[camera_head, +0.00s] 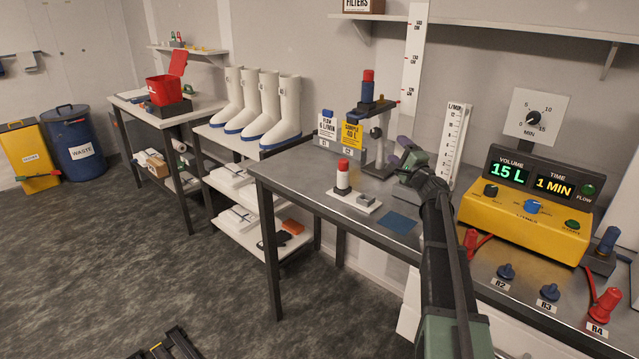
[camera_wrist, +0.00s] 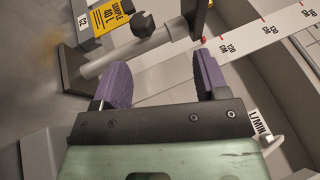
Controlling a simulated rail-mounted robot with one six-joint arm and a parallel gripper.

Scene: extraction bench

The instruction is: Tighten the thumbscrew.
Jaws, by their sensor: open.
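The stand (camera_head: 381,152) stands upright near the back of the grey bench, its rod carrying an arm with a red-topped blue item (camera_head: 367,86). A dark round knob (camera_head: 376,133), which looks like the thumbscrew, sits on the stand below that arm. In the wrist view the knob (camera_wrist: 142,24) shows beyond the fingertips, up and slightly left of the gap between them. My gripper (camera_head: 408,149) is just right of the stand. In the wrist view my gripper (camera_wrist: 160,76) has its two purple fingers wide apart, with nothing between them and clear of the knob.
A yellow sample card (camera_head: 351,135) and a white flow card (camera_head: 327,127) stand left of the stand. A tall ruler (camera_head: 412,70) and a flow scale (camera_head: 453,140) rise close to my gripper. A red-capped vial (camera_head: 343,176) stands in front. The yellow console (camera_head: 525,215) is right.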

